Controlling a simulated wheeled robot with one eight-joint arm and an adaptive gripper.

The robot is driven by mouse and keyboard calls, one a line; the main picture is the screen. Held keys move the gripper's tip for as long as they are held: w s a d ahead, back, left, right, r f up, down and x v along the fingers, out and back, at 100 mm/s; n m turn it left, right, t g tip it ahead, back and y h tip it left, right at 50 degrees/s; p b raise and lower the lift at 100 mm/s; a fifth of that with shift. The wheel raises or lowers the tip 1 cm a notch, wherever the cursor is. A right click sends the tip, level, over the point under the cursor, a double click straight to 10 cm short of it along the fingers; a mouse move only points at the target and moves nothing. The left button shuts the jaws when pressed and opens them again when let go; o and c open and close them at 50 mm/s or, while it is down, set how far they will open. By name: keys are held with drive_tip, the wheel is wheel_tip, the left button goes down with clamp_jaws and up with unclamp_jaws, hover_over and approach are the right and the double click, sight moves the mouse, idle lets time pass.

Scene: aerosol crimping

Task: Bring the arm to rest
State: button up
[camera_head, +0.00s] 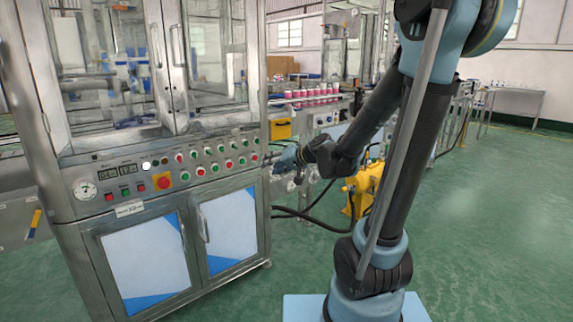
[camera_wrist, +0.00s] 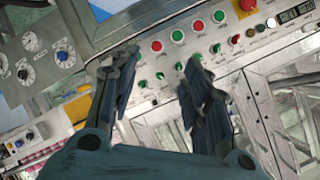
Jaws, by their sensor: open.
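My gripper (camera_wrist: 160,75) is open and empty in the wrist view, its two dark fingers spread apart in front of the machine's control panel (camera_wrist: 215,35). Red and green buttons show between and beyond the fingertips. In the head view my gripper (camera_head: 277,168) is small, at the right end of the same panel (camera_head: 215,160), beside the machine's right edge. I cannot tell from the frames whether a fingertip touches the panel. My arm reaches down from the upper right and across to the panel.
The steel machine (camera_head: 150,250) with glass doors fills the left. A conveyor with several pink cans (camera_head: 318,92) lies behind my gripper. A yellow device (camera_head: 362,187) stands on the floor behind my arm, with black hoses (camera_head: 305,213). The green floor (camera_head: 490,210) at right is clear.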

drive_tip(key=s+d+f+g+h, duration=0.3)
drive_tip(key=s+d+f+h, duration=0.2)
drive_tip(key=s+d, duration=0.7)
drive_tip(key=s+d+f+m+g+h, duration=0.1)
drive_tip(key=s+d+f+g+h, duration=0.2)
drive_tip(key=s+d, duration=0.9)
wheel_tip(320, 180, down, 4)
drive_tip(key=s+h, duration=0.2)
drive_tip(key=shift+s, duration=0.35)
drive_tip(key=shift+r, duration=0.1)
drive_tip(key=shift+w+f, duration=0.2)
drive_tip(key=shift+w, duration=0.25)
